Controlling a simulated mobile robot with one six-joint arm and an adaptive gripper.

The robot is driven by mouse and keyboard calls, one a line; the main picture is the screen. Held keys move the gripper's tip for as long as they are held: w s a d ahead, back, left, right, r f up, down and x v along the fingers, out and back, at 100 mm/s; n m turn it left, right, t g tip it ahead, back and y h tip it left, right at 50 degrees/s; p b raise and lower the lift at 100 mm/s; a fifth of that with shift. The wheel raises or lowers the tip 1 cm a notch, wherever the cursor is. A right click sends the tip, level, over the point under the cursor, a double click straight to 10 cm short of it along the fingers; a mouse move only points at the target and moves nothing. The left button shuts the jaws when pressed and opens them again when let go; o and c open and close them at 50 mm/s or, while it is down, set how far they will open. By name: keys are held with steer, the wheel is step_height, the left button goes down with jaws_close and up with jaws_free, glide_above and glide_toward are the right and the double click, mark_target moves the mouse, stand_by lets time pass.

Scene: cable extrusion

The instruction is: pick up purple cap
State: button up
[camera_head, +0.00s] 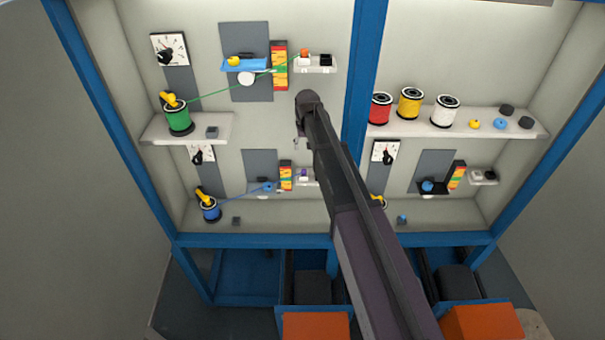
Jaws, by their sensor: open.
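The purple cap (303,174) is a tiny purple piece on the small white ledge (312,182) in the lower left bay, just left of my arm. My arm hides part of that ledge. My gripper (297,142) hangs below the end of my arm, in front of the back wall and above the cap in the picture. It is small and partly hidden by my wrist. It is open, and the cap is apart from it.
Left of the cap stands a red, yellow and green block (286,176). A blue spool (210,209) feeds a blue line towards it. Above, a similar ledge (325,64) holds orange and black caps. A blue post (362,65) divides the bays. Several spools stand on the right shelf (395,128).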

steer(key=b, duration=0.8)
glide_above(304, 170)
steer(key=shift+s+f, duration=0.15)
steer(key=shift+f, duration=2)
steer(key=shift+s+f, duration=0.15)
steer(key=shift+f, duration=1.95)
steer(key=shift+w+f+b, duration=0.2)
steer(key=shift+f+b, duration=2.4)
steer(key=shift+b, duration=0.15)
steer(key=c, duration=0.9)
